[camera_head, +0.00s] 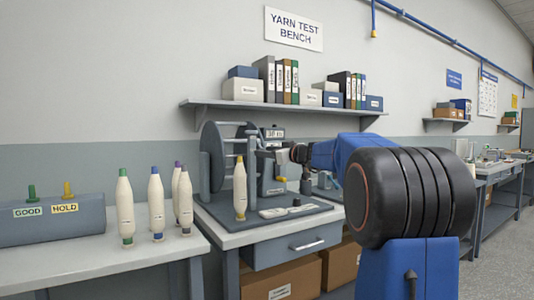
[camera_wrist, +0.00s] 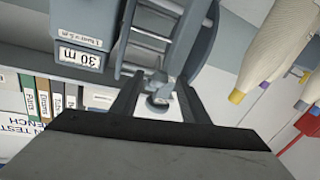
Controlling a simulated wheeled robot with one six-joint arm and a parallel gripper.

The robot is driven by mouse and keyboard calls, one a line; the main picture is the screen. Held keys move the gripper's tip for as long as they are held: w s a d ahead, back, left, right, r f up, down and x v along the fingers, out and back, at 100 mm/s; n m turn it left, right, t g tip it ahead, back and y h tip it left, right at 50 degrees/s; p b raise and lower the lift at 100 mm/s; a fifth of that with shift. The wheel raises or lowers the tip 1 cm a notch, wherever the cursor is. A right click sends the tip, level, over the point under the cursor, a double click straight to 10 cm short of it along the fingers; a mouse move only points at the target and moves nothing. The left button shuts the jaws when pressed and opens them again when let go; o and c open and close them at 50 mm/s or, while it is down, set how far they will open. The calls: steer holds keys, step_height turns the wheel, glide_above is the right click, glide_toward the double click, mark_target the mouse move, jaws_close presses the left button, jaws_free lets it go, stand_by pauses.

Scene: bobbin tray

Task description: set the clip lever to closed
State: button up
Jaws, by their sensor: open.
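The yarn reel (camera_head: 214,158) stands on a dark base plate on the bench, with its bars facing right. In the wrist view the reel's bars (camera_wrist: 150,42) lie just beyond my fingertips. A small grey fitting with a rounded end (camera_wrist: 158,97) shows between my fingers and may be the clip lever; its setting cannot be told. My gripper (camera_wrist: 157,88) is open, with a finger on each side of that fitting and no clear contact. In the head view my gripper (camera_head: 289,154) is small, to the right of the reel, near the counter box (camera_head: 271,172).
A yellow-tipped bobbin (camera_head: 240,190) stands upright on the base plate (camera_head: 212,207), in front of the reel. Several bobbins (camera_head: 125,209) stand on the left bench, beside a grey block with GOOD and HOLD labels (camera_head: 50,222). A shelf (camera_head: 290,108) with binders hangs above.

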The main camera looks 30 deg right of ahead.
mark_target(260, 147)
steer(key=c, duration=1)
steer(key=shift+r, duration=0.2)
steer(key=shift+s+r+m+g+h, duration=0.1)
steer(key=shift+r+m+g+h, duration=0.1)
steer(key=shift+r+g, duration=0.8)
steer(key=shift+s+r+m+g+h, duration=0.15)
steer(key=shift+r+g, duration=0.4)
steer(key=shift+g, duration=1)
steer(key=shift+w+r+m+g+h, duration=0.1)
steer(key=shift+r+m+g+h, duration=0.15)
steer(key=shift+r+g, duration=0.95)
steer(key=shift+g, duration=0.85)
steer(key=shift+r+g, duration=0.25)
steer(key=shift+g, duration=0.15)
